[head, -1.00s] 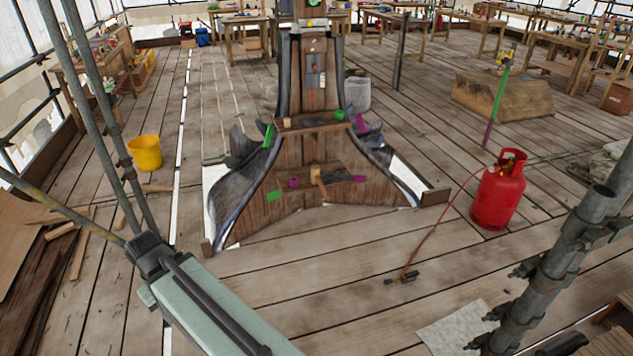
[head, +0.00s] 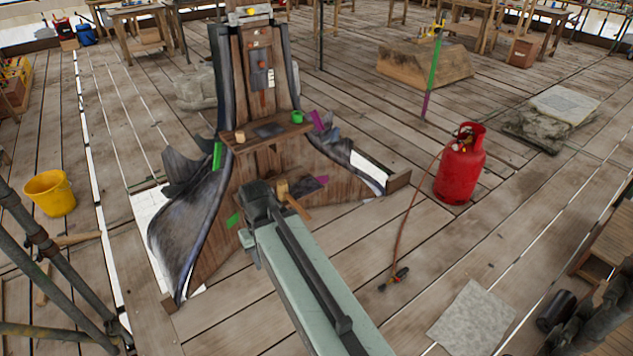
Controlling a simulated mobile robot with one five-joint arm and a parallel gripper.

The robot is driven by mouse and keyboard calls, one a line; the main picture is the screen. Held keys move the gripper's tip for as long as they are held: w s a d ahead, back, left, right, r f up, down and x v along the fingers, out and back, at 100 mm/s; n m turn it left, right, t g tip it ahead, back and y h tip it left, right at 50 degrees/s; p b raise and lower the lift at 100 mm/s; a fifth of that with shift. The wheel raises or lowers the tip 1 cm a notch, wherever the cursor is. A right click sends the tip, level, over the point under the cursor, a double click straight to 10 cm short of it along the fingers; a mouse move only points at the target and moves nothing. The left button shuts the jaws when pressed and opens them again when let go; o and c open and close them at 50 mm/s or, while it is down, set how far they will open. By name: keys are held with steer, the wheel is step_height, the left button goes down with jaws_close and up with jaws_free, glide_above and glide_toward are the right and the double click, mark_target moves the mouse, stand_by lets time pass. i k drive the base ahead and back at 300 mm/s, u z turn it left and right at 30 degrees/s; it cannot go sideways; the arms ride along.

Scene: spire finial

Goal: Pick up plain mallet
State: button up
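A plain wooden mallet (head: 296,205) with a pale head and tan handle lies on the lower front of the wooden spire structure (head: 262,165). My arm reaches up from the bottom of the picture, and its dark end with my gripper (head: 262,203) appears just left of the mallet, overlapping the structure's front. I see no clear gap or contact between them. My fingers cannot be made out, so I cannot tell whether they are open or shut. A dark and purple item (head: 310,184) lies just right of the mallet's head.
The structure's upper shelf (head: 262,143) holds a small tan block (head: 240,136) and a green cup (head: 297,117). A red gas cylinder (head: 461,165) with a hose stands to the right. A yellow bucket (head: 50,193) is at the left. Scaffold poles cross the lower left. Plank floor between is largely clear.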

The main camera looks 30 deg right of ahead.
mark_target(282, 188)
steer(key=z, duration=0.15)
steer(key=i, duration=1.15)
steer(key=u, duration=0.5)
steer(key=i, duration=0.85)
steer(key=u, duration=0.9)
steer(key=k, duration=0.65)
steer(key=u, duration=0.25)
steer(key=i, duration=0.65)
steer(key=z, duration=0.15)
